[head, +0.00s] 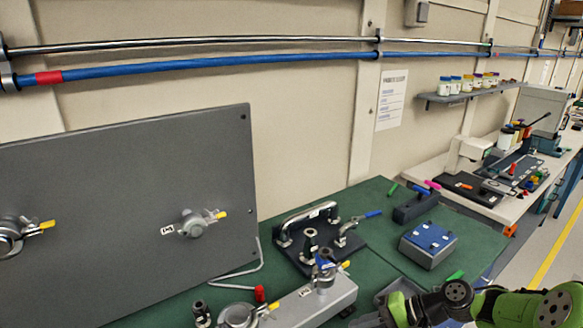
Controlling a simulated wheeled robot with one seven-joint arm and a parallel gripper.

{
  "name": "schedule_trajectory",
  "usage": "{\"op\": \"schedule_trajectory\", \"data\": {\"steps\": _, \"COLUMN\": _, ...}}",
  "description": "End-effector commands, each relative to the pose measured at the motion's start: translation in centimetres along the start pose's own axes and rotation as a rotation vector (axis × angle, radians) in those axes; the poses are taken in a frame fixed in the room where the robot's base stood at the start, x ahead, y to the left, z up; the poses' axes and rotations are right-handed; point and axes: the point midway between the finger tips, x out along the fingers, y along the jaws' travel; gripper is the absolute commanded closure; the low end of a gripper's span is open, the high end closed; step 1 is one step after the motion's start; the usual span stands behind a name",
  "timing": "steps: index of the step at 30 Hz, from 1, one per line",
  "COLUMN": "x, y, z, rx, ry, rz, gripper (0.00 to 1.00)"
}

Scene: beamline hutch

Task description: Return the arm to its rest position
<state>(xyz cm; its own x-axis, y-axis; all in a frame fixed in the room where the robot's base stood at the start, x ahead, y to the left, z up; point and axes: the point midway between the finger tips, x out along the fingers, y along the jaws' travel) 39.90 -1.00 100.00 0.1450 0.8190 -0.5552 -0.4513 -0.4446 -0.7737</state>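My green and black arm (500,306) shows at the bottom right corner of the head view, in front of the green bench top. Only some links and round black joint caps are visible, and the picture's lower edge cuts them off. My gripper's fingers cannot be made out in this view, so what they hold, if anything, is hidden.
A green bench (470,238) carries a grey upright panel (120,190) with valves, a dark plate (318,238) with pipe fittings, a grey manifold block (325,302) and a blue-topped box (428,243). Pipes (220,60) run along the wall.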

Motion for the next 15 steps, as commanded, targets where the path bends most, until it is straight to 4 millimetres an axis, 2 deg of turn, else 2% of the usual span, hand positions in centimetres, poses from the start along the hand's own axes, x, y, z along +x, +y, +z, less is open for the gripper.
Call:
{"op": "schedule_trajectory", "data": {"steps": 3, "x": 0.2, "y": -1.2, "z": 3.1, "rx": -0.119, "ry": 0.031, "rz": 0.239, "gripper": 0.85}}
{"op": "schedule_trajectory", "data": {"steps": 7, "x": -0.7, "y": -2.3, "z": 6.5, "rx": -0.247, "ry": 0.092, "rz": 0.46, "gripper": 0.85}}
{"op": "schedule_trajectory", "data": {"steps": 15, "x": -4.8, "y": -4.1, "z": 14.7, "rx": -0.501, "ry": 0.285, "rz": 0.77, "gripper": 0.85}}
